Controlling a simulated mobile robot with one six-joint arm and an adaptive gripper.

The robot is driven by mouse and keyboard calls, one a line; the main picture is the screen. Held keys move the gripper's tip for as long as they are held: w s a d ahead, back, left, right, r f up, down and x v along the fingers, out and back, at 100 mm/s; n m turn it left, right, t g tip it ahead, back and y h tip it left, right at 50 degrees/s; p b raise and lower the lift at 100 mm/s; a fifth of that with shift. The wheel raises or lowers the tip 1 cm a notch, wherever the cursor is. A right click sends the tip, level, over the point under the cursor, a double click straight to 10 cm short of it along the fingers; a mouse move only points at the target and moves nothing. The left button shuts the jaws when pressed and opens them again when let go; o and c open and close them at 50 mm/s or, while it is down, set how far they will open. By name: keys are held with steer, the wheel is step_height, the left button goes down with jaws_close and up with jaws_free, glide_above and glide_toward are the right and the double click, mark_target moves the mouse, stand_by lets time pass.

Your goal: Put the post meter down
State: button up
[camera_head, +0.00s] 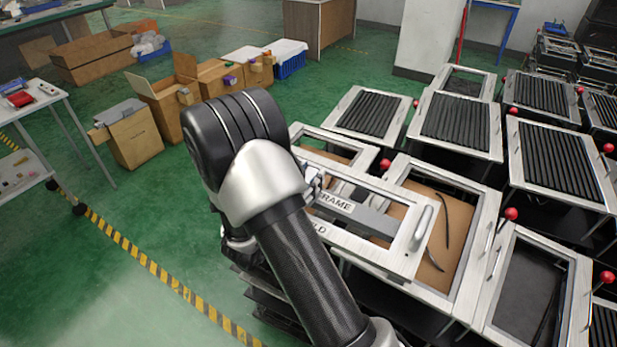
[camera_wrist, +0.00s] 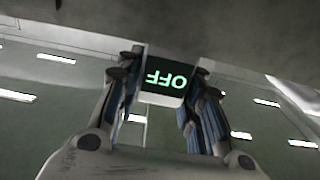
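In the wrist view a small box with a white front edge and a dark screen, which I take to be the post meter (camera_wrist: 166,84), sits between the two fingers of my gripper (camera_wrist: 167,100). Its screen shows "OFF" in pale green, upside down in the picture. The fingers lie against both its sides, and it appears held. In the head view my dark arm hides most of my gripper. The meter cannot be made out there.
Metal-framed fixtures with red-knobbed levers (camera_head: 511,213) fill the right side. Cardboard boxes (camera_head: 133,137) and a white table (camera_head: 60,100) stand at left. Green floor (camera_head: 110,260) is clear at lower left, crossed by striped tape (camera_head: 150,267).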

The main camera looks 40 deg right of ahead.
steer(key=o, duration=0.4)
steer(key=shift+c, duration=0.2)
steer(key=shift+r, duration=0.15)
